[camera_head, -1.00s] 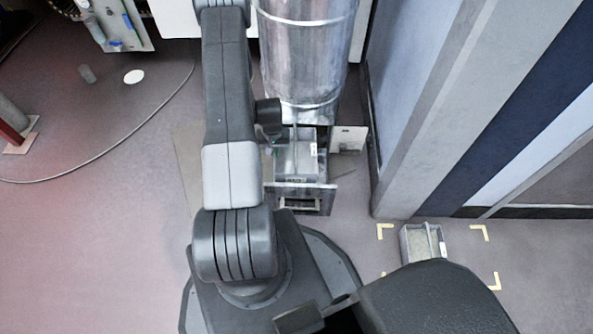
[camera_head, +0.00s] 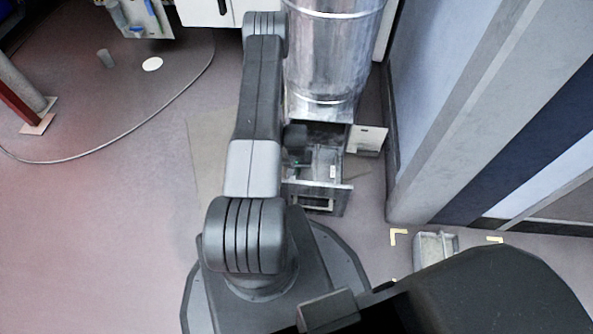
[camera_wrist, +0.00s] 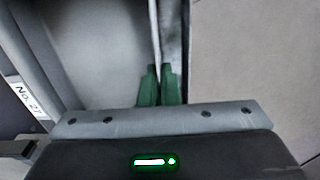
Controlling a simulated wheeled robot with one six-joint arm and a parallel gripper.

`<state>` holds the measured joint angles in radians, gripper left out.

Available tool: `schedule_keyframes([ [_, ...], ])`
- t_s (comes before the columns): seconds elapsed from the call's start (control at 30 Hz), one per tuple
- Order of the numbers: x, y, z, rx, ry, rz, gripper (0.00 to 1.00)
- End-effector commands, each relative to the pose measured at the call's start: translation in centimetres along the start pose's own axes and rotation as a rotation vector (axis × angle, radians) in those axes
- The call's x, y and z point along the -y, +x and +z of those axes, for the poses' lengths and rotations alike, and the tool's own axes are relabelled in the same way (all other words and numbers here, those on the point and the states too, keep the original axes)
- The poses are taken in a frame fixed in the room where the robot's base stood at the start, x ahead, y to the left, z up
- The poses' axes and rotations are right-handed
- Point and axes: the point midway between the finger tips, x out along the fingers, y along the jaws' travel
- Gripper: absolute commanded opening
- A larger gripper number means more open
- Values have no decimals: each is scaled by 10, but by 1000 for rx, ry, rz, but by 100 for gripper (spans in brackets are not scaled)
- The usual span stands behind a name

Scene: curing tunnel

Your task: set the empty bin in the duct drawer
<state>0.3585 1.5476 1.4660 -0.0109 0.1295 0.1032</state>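The duct drawer (camera_head: 318,189) stands pulled out at the foot of the silver duct. The grey empty bin (camera_head: 325,160), with a small white label, is in the drawer opening; whether it rests on the drawer floor I cannot tell. In the wrist view, the green fingers of my gripper (camera_wrist: 159,88) are close together around a thin upright wall (camera_wrist: 155,35), which looks like the bin's.
A second bin (camera_head: 436,236) with pale contents sits on the floor at the right among yellow corner marks (camera_head: 398,236). An open door flap (camera_head: 367,139) stands right of the duct (camera_head: 330,60). A striped wall panel (camera_head: 470,150) is close on the right. The floor at left is mostly clear.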

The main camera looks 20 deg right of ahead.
Motion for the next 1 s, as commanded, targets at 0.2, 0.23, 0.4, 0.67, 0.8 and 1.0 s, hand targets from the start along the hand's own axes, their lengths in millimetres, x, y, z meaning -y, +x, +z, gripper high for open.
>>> schedule_keyframes([
  [0.2, 0, 0, -1, -2, 0, 0, 0],
  [0.23, 0, 0, -1, -2, 0, 0, 0],
  [0.4, 0, 3, -1, -1, 0, 0, 12],
  [0.67, 0, 2, -1, -1, 0, 0, 24],
  [0.8, 0, 0, -1, -2, 0, 0, 24],
  [1.0, 0, -29, -2, -4, 0, 0, 24],
])
